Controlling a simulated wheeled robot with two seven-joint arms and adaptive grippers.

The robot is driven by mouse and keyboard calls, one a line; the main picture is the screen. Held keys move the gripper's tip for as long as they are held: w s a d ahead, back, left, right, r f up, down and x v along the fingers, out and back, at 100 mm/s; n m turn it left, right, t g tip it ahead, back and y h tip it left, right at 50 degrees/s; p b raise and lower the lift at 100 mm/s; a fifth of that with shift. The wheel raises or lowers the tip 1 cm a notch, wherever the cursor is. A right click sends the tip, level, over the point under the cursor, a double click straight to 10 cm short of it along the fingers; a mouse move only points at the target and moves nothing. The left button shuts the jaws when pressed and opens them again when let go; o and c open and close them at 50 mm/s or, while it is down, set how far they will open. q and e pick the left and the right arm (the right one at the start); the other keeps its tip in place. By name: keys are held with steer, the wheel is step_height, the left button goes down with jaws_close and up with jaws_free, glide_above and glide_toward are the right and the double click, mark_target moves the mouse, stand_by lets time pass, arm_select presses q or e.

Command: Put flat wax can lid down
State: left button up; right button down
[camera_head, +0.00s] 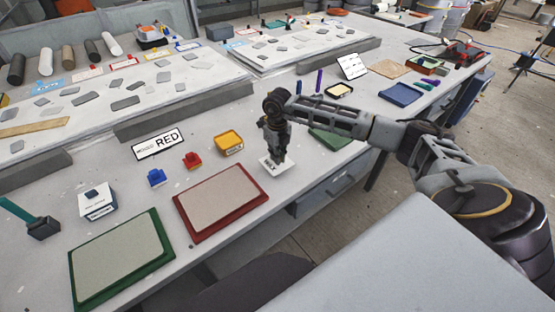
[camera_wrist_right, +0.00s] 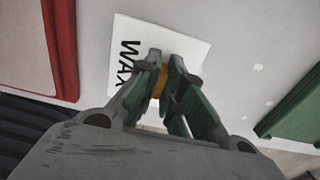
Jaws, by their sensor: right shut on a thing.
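My right gripper (camera_head: 277,156) points down over a white card (camera_head: 265,164) on the table. In the right wrist view the card (camera_wrist_right: 128,35) reads WAX. The right gripper (camera_wrist_right: 165,85) is shut on a small yellow-orange thing (camera_wrist_right: 161,84), likely the wax can lid. The fingers hide most of it, so I cannot tell whether it touches the card. My left gripper is not in view.
A red-framed board (camera_head: 264,187) lies left of the card and a green-framed board (camera_head: 158,222) further left. A green panel (camera_head: 326,142) lies right, partly behind my arm.

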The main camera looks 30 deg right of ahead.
steer(key=shift+f, duration=1.15)
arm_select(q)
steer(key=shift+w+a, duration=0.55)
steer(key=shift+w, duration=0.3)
arm_select(e)
steer(key=shift+f, duration=0.1)
